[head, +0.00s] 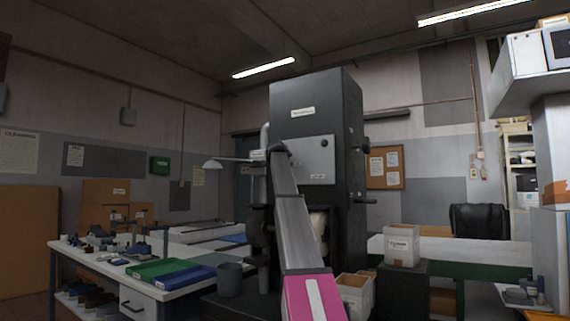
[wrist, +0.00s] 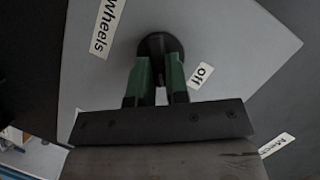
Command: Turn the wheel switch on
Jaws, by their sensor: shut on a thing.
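The wheel switch (wrist: 158,43) is a round black knob on a light grey panel, seen at the top middle of the wrist view. A tilted "Wheels" label (wrist: 106,26) is to its left and an "off" label (wrist: 201,75) is to its lower right. My gripper (wrist: 159,66) has its green fingers shut on the knob's raised grip, one on each side. In the head view the panel (head: 317,146) is on the front of a tall dark machine (head: 305,92). My arm reaches up to the panel's left side, and the knob is hidden there.
A workbench with a green tray (head: 156,268) and a blue tray (head: 187,279) stands to the left. A grey bin (head: 230,279) is near the machine's base. White boxes (head: 401,245) stand to the right. Another label (wrist: 276,145) is at the lower right in the wrist view.

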